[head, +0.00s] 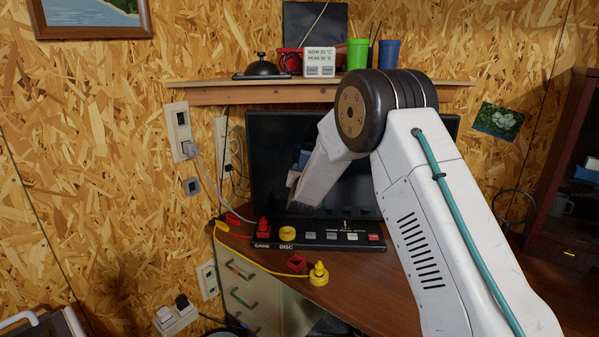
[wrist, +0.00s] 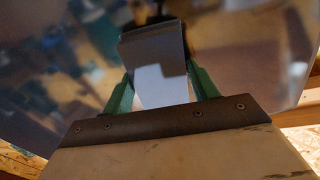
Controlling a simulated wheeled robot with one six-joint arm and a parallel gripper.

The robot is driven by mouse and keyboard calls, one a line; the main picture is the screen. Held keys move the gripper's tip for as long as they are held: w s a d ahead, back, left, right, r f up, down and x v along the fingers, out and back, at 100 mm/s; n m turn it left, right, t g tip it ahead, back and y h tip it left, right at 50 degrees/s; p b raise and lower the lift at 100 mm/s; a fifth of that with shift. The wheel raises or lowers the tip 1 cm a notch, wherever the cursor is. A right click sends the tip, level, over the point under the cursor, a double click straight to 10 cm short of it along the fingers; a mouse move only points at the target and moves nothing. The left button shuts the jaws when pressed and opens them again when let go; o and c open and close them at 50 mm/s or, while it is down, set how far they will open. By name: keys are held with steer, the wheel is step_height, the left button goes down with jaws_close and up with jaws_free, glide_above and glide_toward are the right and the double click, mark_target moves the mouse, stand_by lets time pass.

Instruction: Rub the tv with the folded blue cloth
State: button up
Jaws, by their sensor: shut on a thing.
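The tv (head: 275,140) is a dark, glossy screen standing upright on the desk against the board wall. My forearm reaches in front of it and hides part of its middle. In the wrist view the glossy dark screen (wrist: 70,75) fills most of the background, with blurred reflections. My gripper (wrist: 160,76) has green fingers shut on the folded blue cloth (wrist: 152,48), which looks grey-blue and block-like here. The cloth is at or close to the screen; I cannot tell if they touch. In the head view my forearm mostly hides the gripper, and a small blue patch shows beside it.
A black console (head: 330,236) with coloured buttons lies before the screen. A shelf (head: 240,96) above holds a bell and cups. A dark cabinet stands at right.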

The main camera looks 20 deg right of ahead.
mark_target(295, 160)
steer(key=s+d, duration=0.2)
steer(key=d, duration=0.5)
steer(key=shift+s+d, duration=0.2)
steer(key=shift+d, duration=0.2)
stand_by(0.3)
steer(key=shift+a, duration=0.1)
steer(key=shift+w+a, duration=0.45)
steer(key=shift+a, duration=0.8)
steer(key=shift+w+a, duration=0.5)
steer(key=shift+a, duration=0.75)
steer(key=shift+w+a, duration=0.45)
steer(key=shift+a, duration=0.8)
steer(key=shift+w+a, duration=0.3)
steer(key=shift+a, duration=0.65)
steer(key=shift+w+a, duration=0.25)
steer(key=shift+a, duration=0.65)
steer(key=shift+w+r, duration=0.1)
steer(key=shift+r, duration=1.05)
steer(key=s+d, duration=0.4)
steer(key=d, duration=0.7)
steer(key=shift+d, duration=0.25)
steer(key=shift+w+a+f, duration=0.1)
steer(key=shift+w+a, duration=0.5)
steer(key=shift+a, duration=1.35)
steer(key=shift+w+a+r, duration=0.1)
steer(key=shift+w+a, duration=0.55)
steer(key=shift+a, duration=1.25)
steer(key=shift+w+a+f, duration=0.1)
steer(key=shift+w+a, duration=0.5)
steer(key=shift+a, duration=1.35)
